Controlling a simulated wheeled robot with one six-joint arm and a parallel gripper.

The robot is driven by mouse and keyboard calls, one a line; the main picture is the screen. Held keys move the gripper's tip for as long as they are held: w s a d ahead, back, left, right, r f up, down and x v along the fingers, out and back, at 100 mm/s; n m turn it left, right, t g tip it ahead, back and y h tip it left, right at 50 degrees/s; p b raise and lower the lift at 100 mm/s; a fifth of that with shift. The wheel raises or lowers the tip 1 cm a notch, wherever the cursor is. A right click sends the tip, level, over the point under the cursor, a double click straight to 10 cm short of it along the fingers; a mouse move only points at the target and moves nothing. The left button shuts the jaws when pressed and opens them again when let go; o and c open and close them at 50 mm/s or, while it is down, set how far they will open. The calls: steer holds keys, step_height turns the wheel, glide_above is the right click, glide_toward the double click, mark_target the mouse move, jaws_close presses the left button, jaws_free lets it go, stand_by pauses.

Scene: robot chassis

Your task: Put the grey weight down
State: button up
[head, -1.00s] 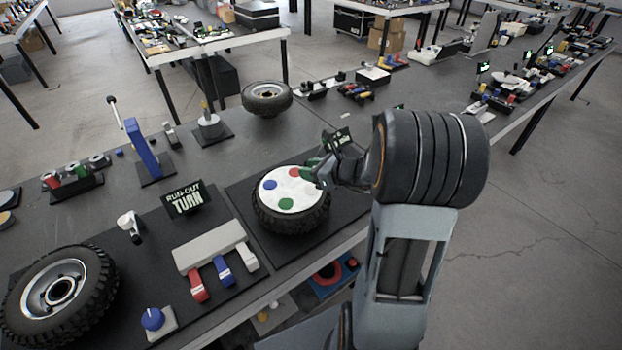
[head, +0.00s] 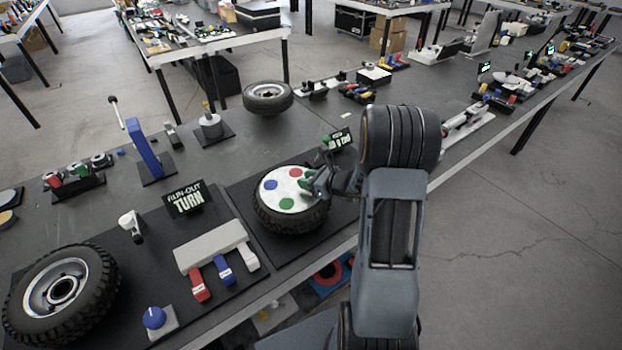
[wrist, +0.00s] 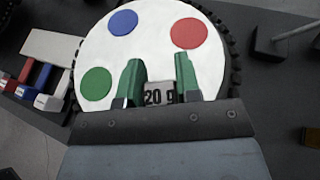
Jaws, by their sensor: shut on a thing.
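My gripper (head: 308,184) is over the right side of a white disc (head: 274,198) on a black tyre (head: 291,225). Its green fingers are shut on the grey weight (wrist: 160,95), marked "20 g" in the wrist view. The white disc (wrist: 150,55) lies behind the weight there, with a blue, a red and a green dot around it. I cannot tell whether the weight touches the disc. In the head view the weight is hidden or too small to make out.
The tyre stands on a black mat (head: 240,192). A small sign (head: 341,139) stands just behind my gripper. Left of the tyre are a grey block (head: 210,245) with red, blue and white tabs and a "RUN-OUT TURN" sign (head: 187,199). A larger wheel (head: 60,290) lies at front left.

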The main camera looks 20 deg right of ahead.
steer(key=shift+f, duration=0.1)
steer(key=shift+f+b, duration=0.15)
steer(key=shift+b, duration=0.15)
steer(key=o, duration=0.9)
